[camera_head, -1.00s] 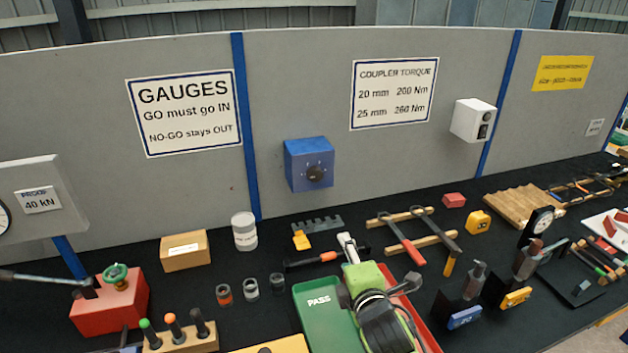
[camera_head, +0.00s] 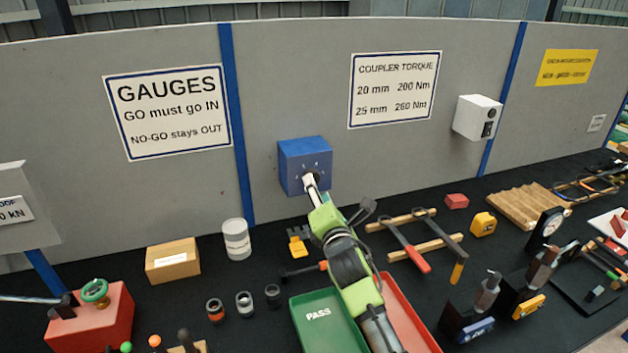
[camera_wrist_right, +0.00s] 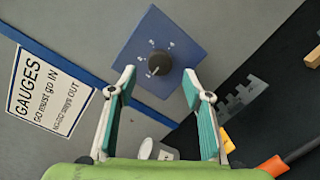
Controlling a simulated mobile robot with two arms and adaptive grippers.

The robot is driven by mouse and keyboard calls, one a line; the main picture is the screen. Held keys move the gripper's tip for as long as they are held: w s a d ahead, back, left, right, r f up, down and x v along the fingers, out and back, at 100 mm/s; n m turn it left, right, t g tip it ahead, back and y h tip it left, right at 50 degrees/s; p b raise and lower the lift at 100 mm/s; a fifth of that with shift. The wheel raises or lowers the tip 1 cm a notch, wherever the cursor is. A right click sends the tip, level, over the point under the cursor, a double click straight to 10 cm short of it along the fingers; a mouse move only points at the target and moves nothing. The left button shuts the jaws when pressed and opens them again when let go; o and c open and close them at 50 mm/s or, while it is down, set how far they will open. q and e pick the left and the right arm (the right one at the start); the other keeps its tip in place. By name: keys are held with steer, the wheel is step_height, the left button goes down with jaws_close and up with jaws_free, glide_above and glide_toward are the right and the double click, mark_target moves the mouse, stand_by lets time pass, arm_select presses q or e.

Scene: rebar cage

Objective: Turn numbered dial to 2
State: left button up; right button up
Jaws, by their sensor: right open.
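The numbered dial is a dark round knob (camera_wrist_right: 159,63) on the front of a blue box (camera_head: 304,157) fixed to the grey panel. Small white marks surround the knob; in the right wrist view they are too small to read surely. A light pointer mark shows on the knob. My right gripper (camera_wrist_right: 157,83) is open, its two teal-padded fingers apart, with the knob beyond and between the fingertips. In the head view my right gripper (camera_head: 311,183) reaches up to the box and covers most of the knob. Contact with the knob cannot be told. My left gripper is not in view.
Below the box, the black bench holds a green PASS tray (camera_head: 318,318), a red tray (camera_head: 408,318), a white can (camera_head: 236,240) and a cardboard box (camera_head: 172,258). A white wall box (camera_head: 477,118) is right. The panel around the blue box is clear.

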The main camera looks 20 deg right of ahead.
steer(key=shift+w+d, duration=0.2)
steer(key=shift+w, duration=2.15)
steer(key=c, duration=1.1)
